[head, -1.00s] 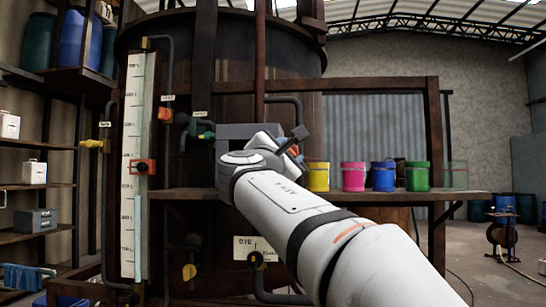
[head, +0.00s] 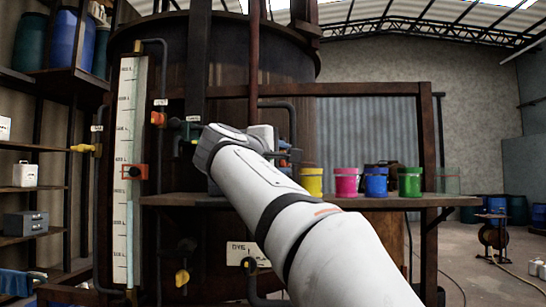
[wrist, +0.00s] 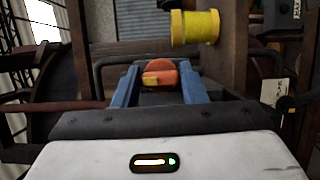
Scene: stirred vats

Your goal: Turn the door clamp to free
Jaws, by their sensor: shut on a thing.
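The door clamp shows in the wrist view as a round orange-red knob (wrist: 160,70) with a short yellow bar across its face. My gripper (wrist: 160,73) has its two blue fingers on either side of the knob and is shut on it. In the head view my arm hides most of the gripper and the clamp, in front of the dark vat (head: 220,60).
A shelf (head: 350,201) to the right holds yellow (head: 311,182), pink (head: 346,182), blue (head: 376,182) and green (head: 409,182) pots. A tall white gauge (head: 127,170) with a red slider (head: 134,171) stands left of the vat.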

